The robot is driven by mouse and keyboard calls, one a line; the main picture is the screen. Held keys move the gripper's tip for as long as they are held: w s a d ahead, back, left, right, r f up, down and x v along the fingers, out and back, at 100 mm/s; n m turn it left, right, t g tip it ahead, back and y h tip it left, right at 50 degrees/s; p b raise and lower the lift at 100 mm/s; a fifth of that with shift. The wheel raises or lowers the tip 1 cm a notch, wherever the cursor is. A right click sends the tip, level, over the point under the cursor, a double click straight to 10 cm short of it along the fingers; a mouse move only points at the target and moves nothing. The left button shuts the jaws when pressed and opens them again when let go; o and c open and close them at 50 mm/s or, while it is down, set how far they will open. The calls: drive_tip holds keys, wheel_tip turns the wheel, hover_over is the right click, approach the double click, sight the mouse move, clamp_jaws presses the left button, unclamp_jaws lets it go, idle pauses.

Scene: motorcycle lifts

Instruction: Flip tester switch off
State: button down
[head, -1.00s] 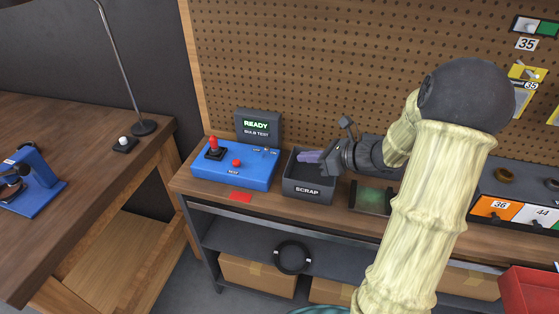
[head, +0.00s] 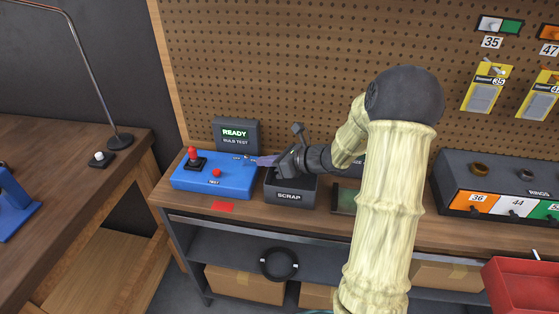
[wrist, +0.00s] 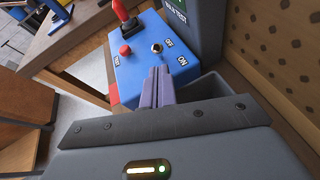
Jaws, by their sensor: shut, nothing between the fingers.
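The blue tester (head: 213,182) stands on the bench, with a red lever (head: 193,155) and a red button (head: 216,173) on top. In the wrist view the tester (wrist: 143,72) shows a small silver toggle switch (wrist: 157,48) between OFF and ON labels; which way it tilts is too small to tell. Its dark screen (head: 236,134) reads READY, BULB TEST. My gripper (head: 260,161) is shut and empty, its purple fingers at the tester's right edge. In the wrist view the fingertips (wrist: 157,78) are close to the switch, on the ON side, with no clear contact.
The grey SCRAP bin (head: 290,196) stands right of the tester, under my gripper. A pegboard (head: 290,70) rises behind. A red tag (head: 222,206) lies at the bench front. A rings rack (head: 500,190) stands farther right; a lamp (head: 120,141) is on the left table.

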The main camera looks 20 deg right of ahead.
sight(245, 160)
drive_tip(key=shift+x, duration=1.25)
drive_tip(key=shift+w+d+r, duration=0.1)
